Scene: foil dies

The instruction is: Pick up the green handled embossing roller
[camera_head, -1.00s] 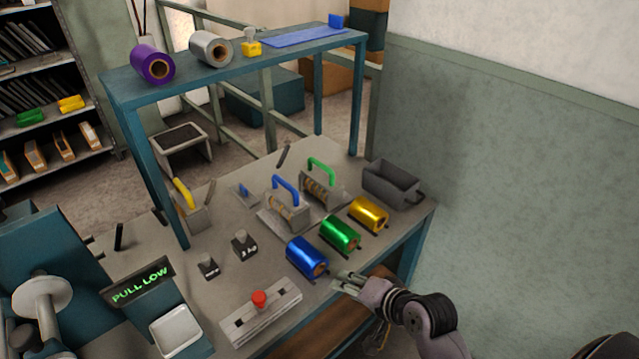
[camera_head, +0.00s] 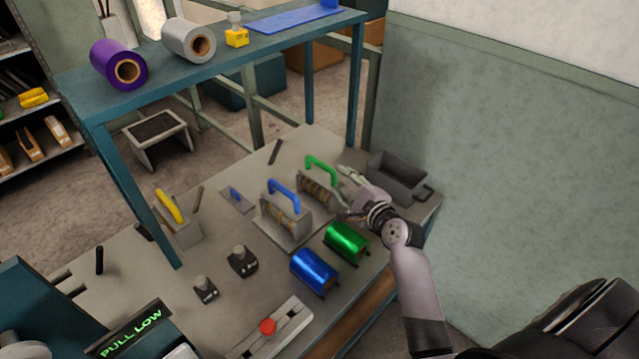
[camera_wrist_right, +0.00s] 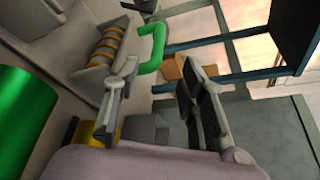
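The green handled embossing roller (camera_head: 317,187) stands on the bench, its green arched handle on top and a brown ribbed roller in a grey frame. It also shows in the right wrist view, where its green handle (camera_wrist_right: 152,48) lies beyond the fingertips. My right gripper (camera_head: 348,190) is just right of the roller in the head view. In the wrist view the right gripper's fingers (camera_wrist_right: 160,82) are spread with nothing between them, and no grip on the handle shows. My left gripper is not in view.
A blue handled roller (camera_head: 284,205) stands left of the green one. Green (camera_head: 346,242) and blue (camera_head: 314,270) foil rolls lie in front. A grey bin (camera_head: 398,176) is behind my right arm. A teal shelf (camera_head: 215,62) rises at the back.

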